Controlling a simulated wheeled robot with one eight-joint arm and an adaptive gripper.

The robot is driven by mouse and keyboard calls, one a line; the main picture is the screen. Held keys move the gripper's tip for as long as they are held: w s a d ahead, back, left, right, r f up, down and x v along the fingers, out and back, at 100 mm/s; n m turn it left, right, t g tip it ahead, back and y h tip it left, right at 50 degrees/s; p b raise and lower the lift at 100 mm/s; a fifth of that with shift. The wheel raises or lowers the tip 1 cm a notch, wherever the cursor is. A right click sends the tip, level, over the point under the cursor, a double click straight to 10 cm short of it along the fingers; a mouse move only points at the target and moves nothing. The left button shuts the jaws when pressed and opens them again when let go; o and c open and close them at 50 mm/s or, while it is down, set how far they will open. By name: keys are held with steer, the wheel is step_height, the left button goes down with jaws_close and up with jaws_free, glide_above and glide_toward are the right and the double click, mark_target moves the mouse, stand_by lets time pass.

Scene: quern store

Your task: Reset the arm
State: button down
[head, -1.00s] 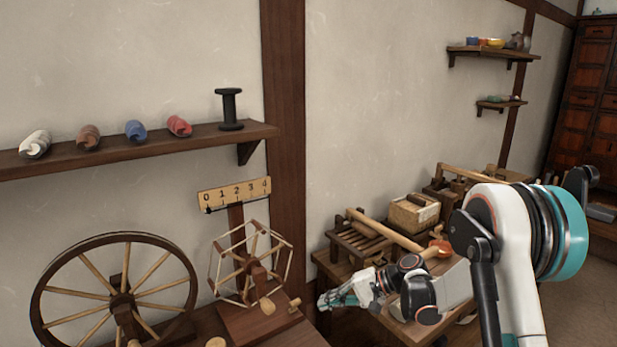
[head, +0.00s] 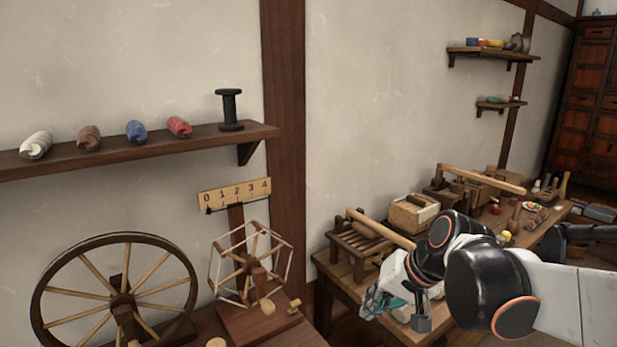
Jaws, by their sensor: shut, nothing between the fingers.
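My gripper (head: 372,303) is at the lower middle right of the head view, at the end of my folded arm. My arm's black joints and white link reach in from the right edge and hide part of the bench.
A spinning wheel (head: 122,300) and a yarn winder (head: 250,272) stand at the lower left. A wall shelf (head: 110,150) above holds yarn rolls and a black spool (head: 230,109). A wooden box (head: 414,213) and tools crowd the bench. A cabinet (head: 588,100) stands far right.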

steer(key=s+d+n+t+h, duration=0.1)
steer(key=s+d+h, duration=0.1)
steer(key=s, duration=0.5)
steer(key=s+d+n+t+h, duration=0.1)
steer(key=s+d+h, duration=0.1)
steer(key=s+d, duration=0.2)
steer(key=s, duration=0.3)
steer(key=shift+d+r+n, duration=0.15)
steer(key=shift+d+n, duration=0.15)
steer(key=shift+d, duration=0.1)
steer(key=c, duration=2.4)
jaws_free()
steer(key=shift+s+d, duration=0.2)
steer(key=shift+s, duration=0.1)
steer(key=c, duration=1.6)
jaws_free()
steer(key=shift+s+d+t, duration=0.1)
steer(key=shift+t, duration=0.2)
